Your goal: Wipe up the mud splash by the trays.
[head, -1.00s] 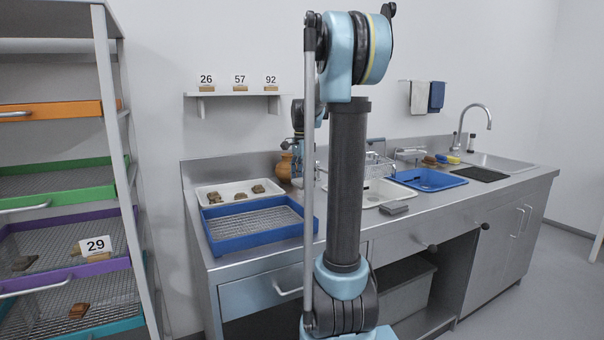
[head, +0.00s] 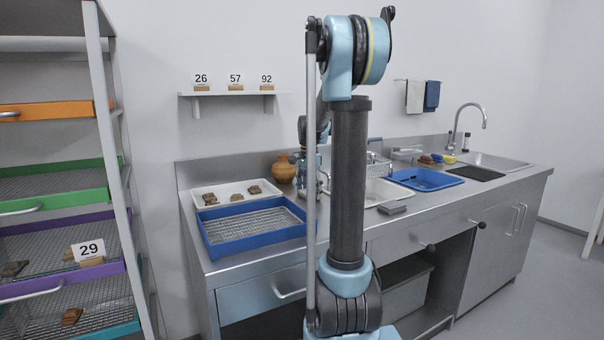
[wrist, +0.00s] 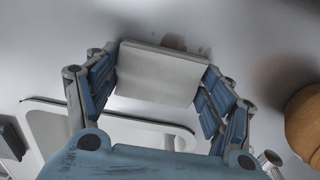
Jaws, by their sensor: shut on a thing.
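My gripper (wrist: 160,82) is shut on a pale, flat rectangular pad (wrist: 155,75), which spans the gap between the blue fingers in the wrist view. A white tray with sherds (head: 262,203) and a blue mesh tray (head: 205,236) are on the counter's left.
The clay pot (head: 284,168) stands close to my gripper and shows at the wrist view's right (wrist: 305,125). A white basin (head: 388,188), a grey block (head: 392,208) and a blue tub (head: 455,182) lie right. A sherd rack (head: 118,160) stands left.

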